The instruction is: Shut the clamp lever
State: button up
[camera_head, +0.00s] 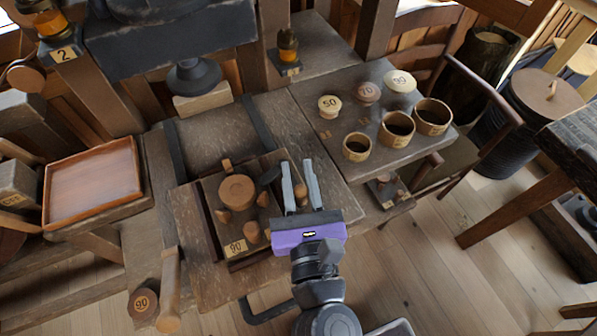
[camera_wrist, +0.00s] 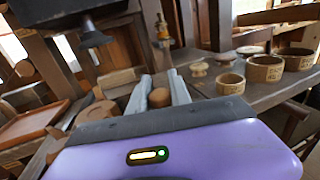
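A clamp fixture (camera_head: 212,188) with a round wooden disc (camera_head: 237,192) and several wooden pegs around it sits on the bench, marked with a 90 label (camera_head: 236,247). A short dark piece (camera_head: 269,176) beside the disc may be part of the clamp lever. A wooden knob (camera_head: 301,194), perhaps the lever's handle end, shows between my gripper's (camera_head: 300,178) two grey fingers. In the wrist view the knob (camera_wrist: 160,98) also lies between the spread fingers of my gripper (camera_wrist: 159,88). My gripper is open; I cannot tell whether either finger touches the knob.
A wooden tray (camera_head: 95,184) lies at left. Hollow rings (camera_head: 397,129) and numbered spools (camera_head: 330,106) stand on the right-hand bench top. A dark press foot (camera_head: 194,76) hangs behind the fixture. A mallet-like wooden piece (camera_head: 169,290) is at the front left.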

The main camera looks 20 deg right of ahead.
aim_at(301, 200)
jog(key=o, duration=0.4)
jog(key=b+v, duration=0.1)
jog(key=v, duration=0.5)
jog(key=shift+s+a+f, duration=0.15)
jog(key=shift+s, duration=0.2)
jog(key=shift+s+b, duration=0.3)
jog(key=shift+s, duration=0.25)
